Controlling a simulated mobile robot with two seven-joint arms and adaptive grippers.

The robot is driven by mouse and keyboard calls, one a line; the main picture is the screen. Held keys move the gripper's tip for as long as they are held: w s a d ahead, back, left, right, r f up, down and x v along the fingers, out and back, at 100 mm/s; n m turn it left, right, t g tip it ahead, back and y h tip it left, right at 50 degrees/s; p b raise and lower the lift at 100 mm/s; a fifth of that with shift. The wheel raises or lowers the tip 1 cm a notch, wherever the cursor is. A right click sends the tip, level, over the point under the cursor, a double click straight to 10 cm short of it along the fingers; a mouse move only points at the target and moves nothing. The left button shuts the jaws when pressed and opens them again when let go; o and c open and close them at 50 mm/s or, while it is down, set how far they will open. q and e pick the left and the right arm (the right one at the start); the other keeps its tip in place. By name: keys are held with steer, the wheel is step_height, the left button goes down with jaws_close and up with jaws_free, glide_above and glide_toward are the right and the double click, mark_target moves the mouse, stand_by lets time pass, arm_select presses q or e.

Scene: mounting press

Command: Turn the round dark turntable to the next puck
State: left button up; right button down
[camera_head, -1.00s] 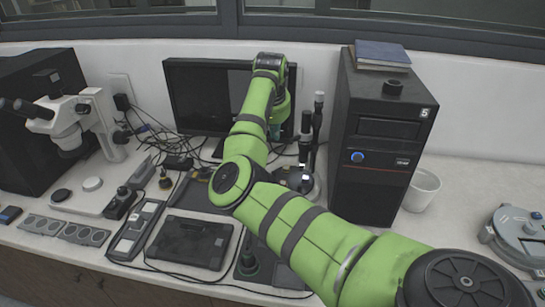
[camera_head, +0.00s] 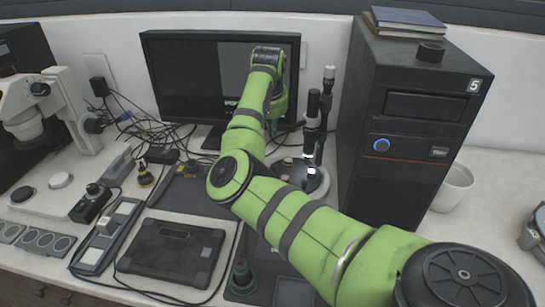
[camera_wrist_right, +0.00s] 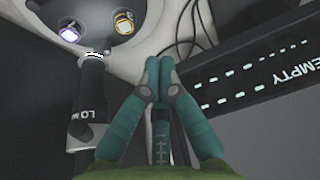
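The round dark turntable (camera_wrist_right: 97,20) is partly in view at the top of the right wrist view. It bears one puck with a violet-white top (camera_wrist_right: 70,35) and one with a yellow top (camera_wrist_right: 124,23). In the head view the turntable (camera_head: 299,174) lies at the foot of a black upright instrument (camera_head: 312,125), partly behind my right arm. My right gripper (camera_wrist_right: 159,68) has its teal fingertips together, with nothing seen between them. In the picture it is below the turntable, apparently apart from it. In the head view only a bit of its teal shows. My left gripper is not in view.
A black cylinder (camera_wrist_right: 88,105) with white lettering stands left of my fingers in the wrist view. A monitor (camera_head: 185,80) stands behind, a black computer tower (camera_head: 410,130) to the right. Cables, a dark tablet-like case (camera_head: 172,250) and a microscope (camera_head: 60,110) fill the left.

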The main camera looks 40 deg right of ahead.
steer(key=p+x, duration=0.2)
steer(key=x, duration=0.8)
steer(key=shift+d+f, duration=0.1)
steer(key=shift+f, duration=0.05)
steer(key=shift+s+a+p, duration=0.15)
steer(key=shift+a+p, duration=0.15)
steer(key=shift+a, duration=0.05)
steer(key=shift+s+a+r+p, duration=0.25)
steer(key=shift+s+a+p, duration=0.35)
steer(key=shift+s+a, duration=0.25)
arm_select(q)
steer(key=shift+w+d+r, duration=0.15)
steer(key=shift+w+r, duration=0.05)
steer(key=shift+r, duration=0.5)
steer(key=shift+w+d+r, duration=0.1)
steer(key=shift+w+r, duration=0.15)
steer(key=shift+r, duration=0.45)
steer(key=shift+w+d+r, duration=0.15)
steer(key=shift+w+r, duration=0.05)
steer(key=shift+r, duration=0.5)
arm_select(e)
steer(key=shift+s+a+f, duration=0.15)
steer(key=shift+s+a, duration=0.1)
steer(key=shift+a, duration=0.15)
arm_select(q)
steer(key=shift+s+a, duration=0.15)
